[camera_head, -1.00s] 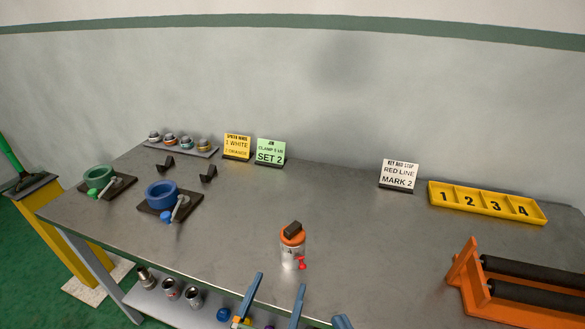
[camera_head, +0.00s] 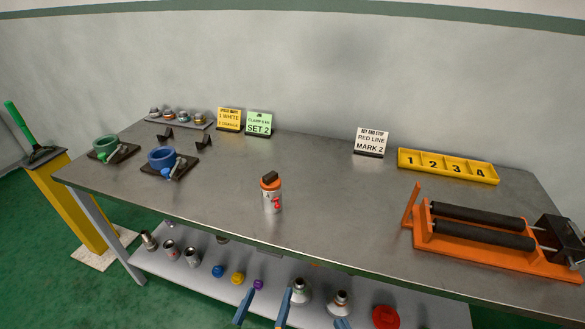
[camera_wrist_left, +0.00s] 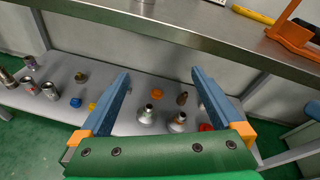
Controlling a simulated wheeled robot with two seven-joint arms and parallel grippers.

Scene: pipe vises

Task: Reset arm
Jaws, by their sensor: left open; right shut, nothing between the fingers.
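My left gripper (camera_head: 263,306) is at the bottom edge of the head view, in front of the table and low over the shelf. In the left wrist view its two blue fingers (camera_wrist_left: 158,82) are spread wide, with nothing held between them. Shelf items show beyond them. My right gripper (camera_head: 342,323) shows only as a blue tip at the bottom edge, to the right of the left one. It is shut and empty. The orange-topped canister (camera_head: 271,193) stands upright on the table, apart from both grippers.
The steel table (camera_head: 320,190) carries a blue vise (camera_head: 162,158), a green vise (camera_head: 106,147), a yellow numbered tray (camera_head: 447,176) and an orange roller stand (camera_head: 430,243). The lower shelf (camera_head: 200,280) holds several fittings and a red disc (camera_head: 385,317). The table's middle is mostly clear.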

